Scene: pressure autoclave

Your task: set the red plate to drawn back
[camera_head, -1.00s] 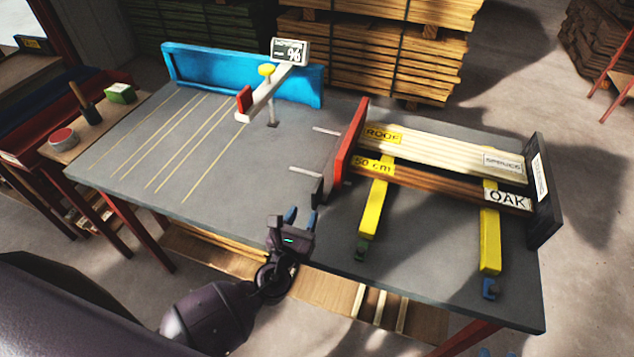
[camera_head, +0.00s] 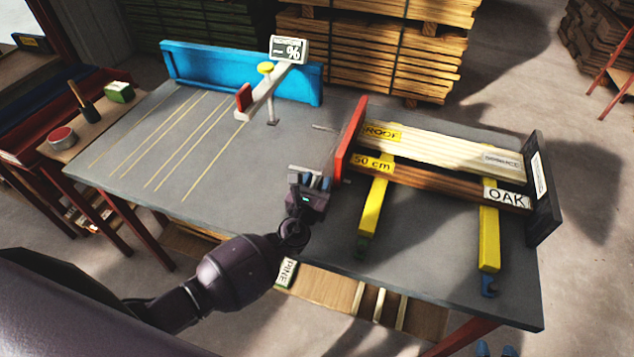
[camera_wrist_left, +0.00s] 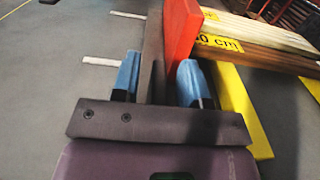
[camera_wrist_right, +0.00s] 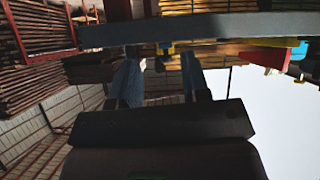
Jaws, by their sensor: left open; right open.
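The red plate (camera_head: 349,140) stands upright on the grey table, at the left end of the boards labelled ROOF (camera_head: 450,148) and OAK (camera_head: 430,180). It appears to be against or very near the board ends. In the left wrist view the red plate (camera_wrist_left: 181,28) has a dark bar (camera_wrist_left: 152,45) along its left side. My left gripper (camera_head: 312,182) is at the plate's front lower end. Its open blue fingers (camera_wrist_left: 160,82) lie on either side of the dark bar. My right gripper (camera_wrist_right: 160,82) is open and empty, low beyond the table's front edge.
A black end plate (camera_head: 543,190) stands at the boards' right end. Yellow bars (camera_head: 489,235) lie under the boards. A display (camera_head: 289,49) on a white arm stands by the blue fence (camera_head: 200,70). The table's left part is clear.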

